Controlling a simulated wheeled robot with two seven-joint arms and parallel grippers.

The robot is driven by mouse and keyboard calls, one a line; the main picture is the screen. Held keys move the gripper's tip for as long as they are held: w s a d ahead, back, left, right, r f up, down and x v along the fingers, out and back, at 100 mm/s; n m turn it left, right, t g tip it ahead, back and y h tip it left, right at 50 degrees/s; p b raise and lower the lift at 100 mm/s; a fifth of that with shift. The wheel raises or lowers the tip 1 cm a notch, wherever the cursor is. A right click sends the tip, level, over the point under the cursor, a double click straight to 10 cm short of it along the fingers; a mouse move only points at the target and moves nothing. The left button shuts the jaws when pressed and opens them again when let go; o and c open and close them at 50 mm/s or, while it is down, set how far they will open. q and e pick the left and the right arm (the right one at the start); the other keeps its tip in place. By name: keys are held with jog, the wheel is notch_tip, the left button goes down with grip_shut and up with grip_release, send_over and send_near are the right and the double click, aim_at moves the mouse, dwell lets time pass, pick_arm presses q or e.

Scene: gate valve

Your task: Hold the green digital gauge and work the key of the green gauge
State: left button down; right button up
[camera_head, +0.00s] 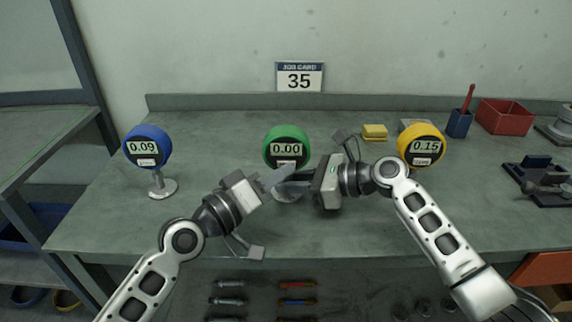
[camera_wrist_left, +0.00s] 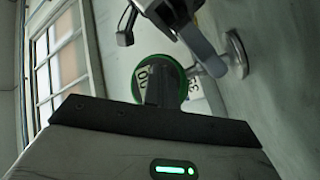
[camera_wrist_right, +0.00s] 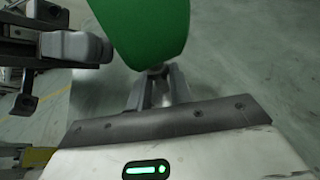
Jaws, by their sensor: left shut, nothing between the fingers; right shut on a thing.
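The green digital gauge (camera_head: 286,135) stands upright at the middle of the bench, its display reading 0.00 above a white label. My right gripper (camera_head: 288,187) is shut on its stem, just below the head; the right wrist view shows the fingers (camera_wrist_right: 159,88) there under the green head (camera_wrist_right: 155,28). My left gripper (camera_head: 277,179) is shut and empty, close in front of the gauge's lower face. In the left wrist view its fingers (camera_wrist_left: 161,84) cover part of the green gauge (camera_wrist_left: 140,78). I cannot tell whether they touch it. I cannot make out the key clearly.
A blue gauge (camera_head: 148,139) reading 0.09 stands left, a yellow gauge (camera_head: 421,138) reading 0.15 right. A job card (camera_head: 300,77) shows 35. Yellow blocks (camera_head: 374,131), a blue cup (camera_head: 459,124) and a red bin (camera_head: 504,116) are at the back right. The bench's left front is clear.

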pick_arm(q)
jog(key=shift+s, duration=0.8)
jog(key=shift+s+a, duration=0.1)
jog(key=shift+s, duration=2.4)
pick_arm(e)
jog(key=o, duration=0.8)
jog(key=shift+o, duration=0.2)
